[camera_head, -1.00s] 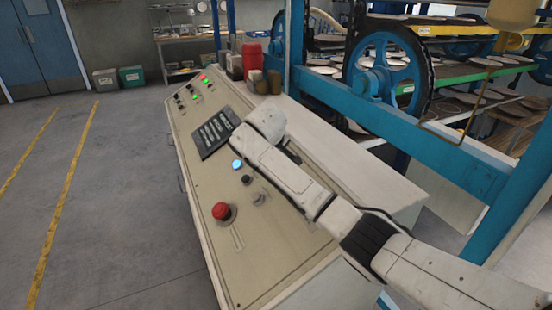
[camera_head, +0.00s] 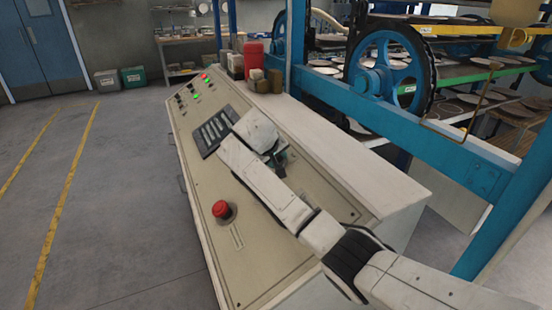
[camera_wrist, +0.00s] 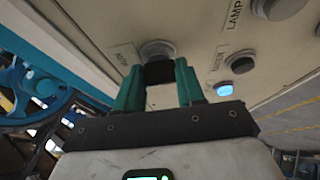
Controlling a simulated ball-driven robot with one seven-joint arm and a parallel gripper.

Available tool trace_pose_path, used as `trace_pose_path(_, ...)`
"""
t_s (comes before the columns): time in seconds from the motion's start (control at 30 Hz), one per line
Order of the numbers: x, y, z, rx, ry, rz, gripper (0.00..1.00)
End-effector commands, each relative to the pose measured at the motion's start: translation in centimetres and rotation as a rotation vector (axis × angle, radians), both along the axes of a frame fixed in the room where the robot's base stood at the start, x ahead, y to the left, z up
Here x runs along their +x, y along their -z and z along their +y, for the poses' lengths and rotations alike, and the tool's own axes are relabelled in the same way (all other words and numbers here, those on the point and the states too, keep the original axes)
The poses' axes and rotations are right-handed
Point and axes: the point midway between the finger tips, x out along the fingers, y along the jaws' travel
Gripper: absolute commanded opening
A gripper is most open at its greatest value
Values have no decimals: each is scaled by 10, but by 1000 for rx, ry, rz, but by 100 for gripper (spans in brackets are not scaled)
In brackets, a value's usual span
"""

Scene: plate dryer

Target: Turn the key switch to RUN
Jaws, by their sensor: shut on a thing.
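The key switch (camera_wrist: 158,50) shows in the wrist view as a round grey collar on the cream panel, with a dark block standing out from it. My gripper (camera_wrist: 159,82) has its two green fingers on either side of this dark block and is shut on it. The fingers hide part of the block, so its turn angle cannot be told. Small labels stand beside the collar, tilted and hard to read. In the head view my gripper (camera_head: 281,157) is over the right part of the control console (camera_head: 240,262), and the key switch is hidden there.
A blue lit button (camera_wrist: 224,90) is close to the right finger. A grey knob (camera_wrist: 240,62) and another round control (camera_wrist: 278,8) are further right. A red mushroom button (camera_head: 222,209) is near my arm. The blue machine frame (camera_head: 400,120) stands behind the console.

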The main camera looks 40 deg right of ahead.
Motion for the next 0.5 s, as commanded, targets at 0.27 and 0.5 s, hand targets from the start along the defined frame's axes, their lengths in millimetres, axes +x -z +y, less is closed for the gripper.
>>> trace_pose_path(0.27,0,0,1,1,-1,1,47)
trace_pose_path(0.5,0,0,0,1,-1,1,64)
